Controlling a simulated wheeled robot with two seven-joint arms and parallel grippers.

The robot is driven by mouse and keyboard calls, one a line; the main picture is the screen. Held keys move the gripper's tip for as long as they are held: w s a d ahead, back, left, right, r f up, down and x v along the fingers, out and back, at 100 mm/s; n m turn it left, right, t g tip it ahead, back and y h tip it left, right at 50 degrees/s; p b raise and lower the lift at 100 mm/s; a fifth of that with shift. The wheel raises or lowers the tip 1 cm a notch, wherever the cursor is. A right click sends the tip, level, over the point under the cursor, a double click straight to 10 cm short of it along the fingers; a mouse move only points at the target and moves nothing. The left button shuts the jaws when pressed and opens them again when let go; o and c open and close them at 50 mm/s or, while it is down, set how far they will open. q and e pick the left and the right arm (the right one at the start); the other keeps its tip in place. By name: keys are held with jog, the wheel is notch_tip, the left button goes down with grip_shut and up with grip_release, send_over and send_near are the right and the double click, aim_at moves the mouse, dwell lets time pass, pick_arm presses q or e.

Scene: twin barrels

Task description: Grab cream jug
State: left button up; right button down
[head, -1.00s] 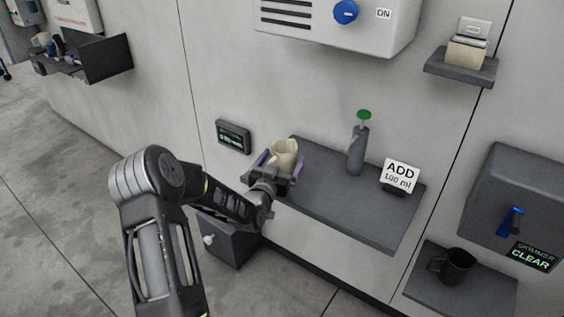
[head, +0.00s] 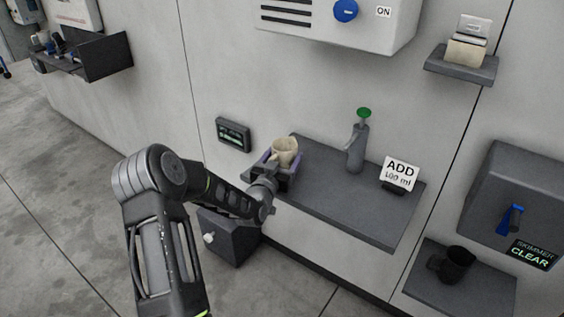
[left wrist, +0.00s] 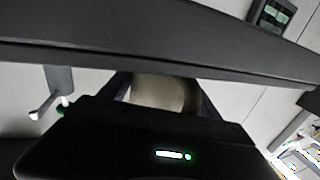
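The cream jug (head: 286,148) is at the left end of the dark wall shelf (head: 345,208), upright, its lower part hidden by my gripper. My left gripper (head: 281,163) reaches in from the front with one purple-edged finger on each side of the jug. In the left wrist view the pale jug (left wrist: 160,92) fills most of the space between the fingers. I cannot tell whether both fingers press on it, or whether it is clear of the shelf. My right gripper is not in view.
A dark mug (head: 457,264) sits on a lower shelf. A small display (head: 234,134) is on the wall left of the jug.

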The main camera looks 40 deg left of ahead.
pick_arm(q)
jog(key=c, duration=1)
jog(key=shift+c, duration=0.2)
notch_tip(320, 180, up, 10)
jog(key=shift+b, duration=0.35)
